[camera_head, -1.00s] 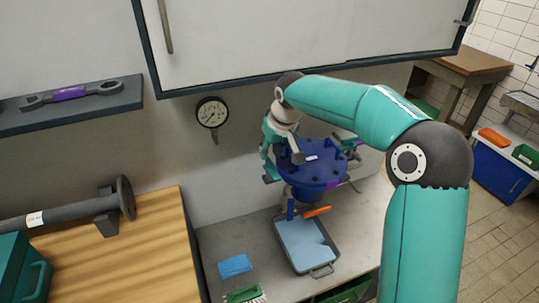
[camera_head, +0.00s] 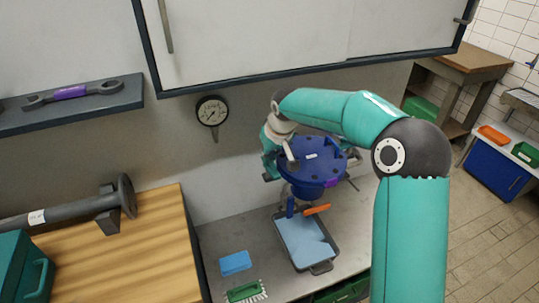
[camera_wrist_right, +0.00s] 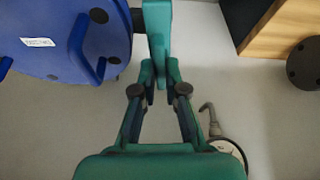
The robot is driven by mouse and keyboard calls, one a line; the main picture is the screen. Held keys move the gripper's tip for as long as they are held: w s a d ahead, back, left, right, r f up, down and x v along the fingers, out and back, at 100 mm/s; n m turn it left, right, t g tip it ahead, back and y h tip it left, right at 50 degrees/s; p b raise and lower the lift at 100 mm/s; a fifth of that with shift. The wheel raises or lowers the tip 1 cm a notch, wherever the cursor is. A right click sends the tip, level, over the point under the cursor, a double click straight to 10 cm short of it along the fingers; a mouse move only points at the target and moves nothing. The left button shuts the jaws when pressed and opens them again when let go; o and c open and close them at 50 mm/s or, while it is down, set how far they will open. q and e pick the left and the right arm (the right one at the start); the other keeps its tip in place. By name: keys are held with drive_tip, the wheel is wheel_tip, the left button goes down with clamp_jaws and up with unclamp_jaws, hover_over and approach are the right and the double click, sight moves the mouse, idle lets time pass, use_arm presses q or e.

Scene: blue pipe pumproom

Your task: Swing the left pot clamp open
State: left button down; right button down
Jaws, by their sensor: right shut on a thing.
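The blue pot (camera_head: 316,168) with a round bolted lid stands above the bench. The lid also fills the upper left of the right wrist view (camera_wrist_right: 65,35). The left pot clamp is a teal bar (camera_wrist_right: 156,28) beside the lid in the wrist view. My right gripper (camera_wrist_right: 162,82) is shut on this clamp, its two teal fingers close around the bar's end. In the head view my right gripper (camera_head: 270,147) is at the pot's left side, partly hidden by its own wrist. My left gripper is not in view.
An orange-handled valve (camera_head: 317,209) sits under the pot, above a grey tray (camera_head: 326,266). A blue sponge (camera_head: 235,263) and green brush (camera_head: 245,291) lie on the bench. A pressure gauge (camera_head: 212,111) is on the wall behind. A cabinet (camera_head: 300,45) hangs above.

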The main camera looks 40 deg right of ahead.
drive_tip(key=shift+f+m+b, duration=0.15)
drive_tip(key=shift+m+b, duration=0.25)
drive_tip(key=shift+b, duration=0.15)
drive_tip(key=shift+m+h, duration=0.3)
drive_tip(key=c, duration=1.2)
unclamp_jaws()
drive_tip(key=shift+r, duration=0.25)
drive_tip(key=v, duration=1.1)
drive_tip(key=shift+s+r, duration=0.15)
drive_tip(key=shift+r, duration=0.2)
drive_tip(key=shift+a, duration=0.1)
